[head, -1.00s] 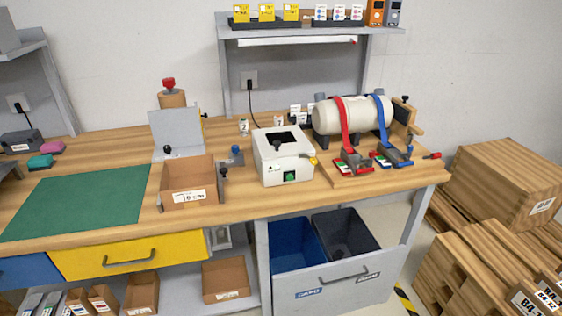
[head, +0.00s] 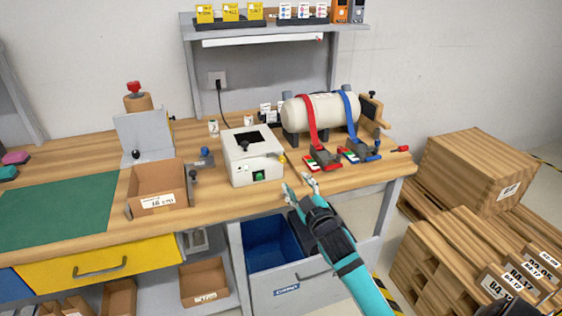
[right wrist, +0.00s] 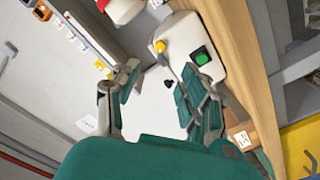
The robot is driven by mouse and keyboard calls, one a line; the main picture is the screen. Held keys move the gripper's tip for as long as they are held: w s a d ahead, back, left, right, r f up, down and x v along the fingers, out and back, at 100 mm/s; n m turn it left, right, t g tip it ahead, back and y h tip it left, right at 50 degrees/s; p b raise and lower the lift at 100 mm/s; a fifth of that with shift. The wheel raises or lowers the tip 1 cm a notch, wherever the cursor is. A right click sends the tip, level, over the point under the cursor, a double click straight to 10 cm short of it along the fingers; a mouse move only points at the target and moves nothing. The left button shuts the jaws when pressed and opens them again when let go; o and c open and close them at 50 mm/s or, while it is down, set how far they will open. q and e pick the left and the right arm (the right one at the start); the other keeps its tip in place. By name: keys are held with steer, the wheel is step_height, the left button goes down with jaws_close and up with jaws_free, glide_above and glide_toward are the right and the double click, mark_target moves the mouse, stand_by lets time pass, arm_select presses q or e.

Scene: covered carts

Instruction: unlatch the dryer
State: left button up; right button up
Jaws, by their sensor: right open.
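The white box-shaped machine (head: 252,167), which I take to be the dryer, stands near the bench's front edge. It has a dark opening on top, a green button (head: 259,175) in front and a yellow latch piece (head: 281,158) at its right upper side. In the right wrist view the yellow latch piece (right wrist: 160,46) and green button (right wrist: 201,56) show beyond the fingers. My right gripper (head: 300,183) is open and empty, in front and to the right of the machine, apart from the latch. My left gripper is not in view.
A cream tank (head: 320,113) with red and blue straps sits behind to the right, its ratchet buckles (head: 323,160) close to my right gripper. A cardboard box (head: 160,187) stands left of the machine. Wooden crates (head: 470,175) are at the right.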

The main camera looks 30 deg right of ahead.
mark_target(283, 161)
steer(key=x, duration=1.2)
steer(key=shift+w+p, duration=0.1)
steer(key=shift+p, duration=0.25)
jaws_close()
